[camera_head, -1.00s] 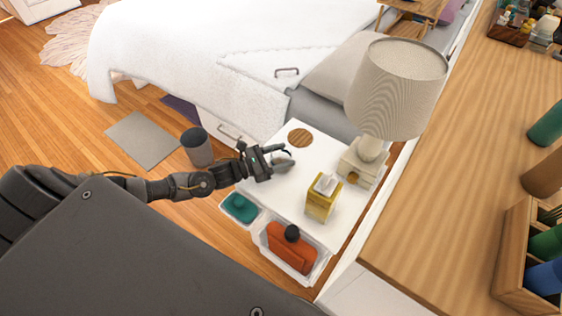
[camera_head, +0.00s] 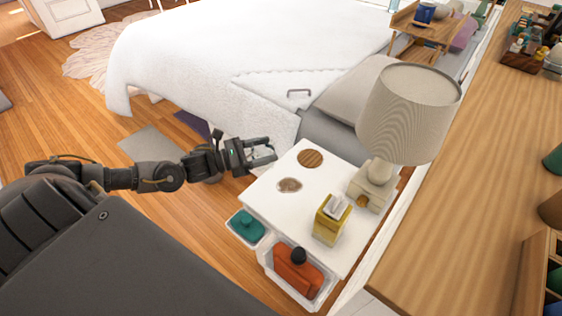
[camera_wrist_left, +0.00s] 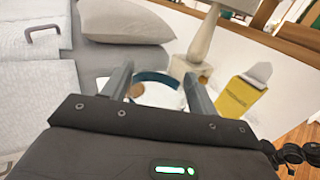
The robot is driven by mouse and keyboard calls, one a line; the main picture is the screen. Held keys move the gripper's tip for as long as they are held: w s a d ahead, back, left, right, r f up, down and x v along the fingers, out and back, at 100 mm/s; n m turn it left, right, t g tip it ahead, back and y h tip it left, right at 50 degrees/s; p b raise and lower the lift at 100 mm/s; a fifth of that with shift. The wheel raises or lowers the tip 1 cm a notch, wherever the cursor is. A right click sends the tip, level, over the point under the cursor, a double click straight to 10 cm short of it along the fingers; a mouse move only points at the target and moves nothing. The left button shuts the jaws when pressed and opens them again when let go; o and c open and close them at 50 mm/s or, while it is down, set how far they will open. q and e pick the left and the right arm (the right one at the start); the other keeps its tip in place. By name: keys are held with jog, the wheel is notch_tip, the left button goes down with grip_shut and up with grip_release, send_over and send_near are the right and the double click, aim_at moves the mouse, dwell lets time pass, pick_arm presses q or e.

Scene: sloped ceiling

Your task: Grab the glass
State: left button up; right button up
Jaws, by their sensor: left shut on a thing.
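The glass (camera_wrist_left: 158,92) is clear with a blue rim and sits between the two fingers of my left gripper (camera_wrist_left: 158,88) in the left wrist view. In the head view my left gripper (camera_head: 270,152) is shut on it, beside the far left edge of the white nightstand (camera_head: 275,208). There the clear glass is hard to make out. My right gripper is not in view.
A wooden coaster (camera_head: 310,158), a lamp (camera_head: 408,115) and a yellow tissue box (camera_head: 331,220) stand on the nightstand. A teal item (camera_head: 248,227) and an orange bottle (camera_head: 297,272) are in bins at its front. The bed (camera_head: 220,65) is behind; the wooden counter (camera_head: 470,190) is right.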

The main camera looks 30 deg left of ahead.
pick_arm(q)
jog(key=s+a+r, duration=0.2)
jog(key=a, duration=0.3)
jog(key=shift+s+a+r, duration=0.15)
jog(key=shift+a+r, duration=0.05)
jog(key=shift+r, duration=0.15)
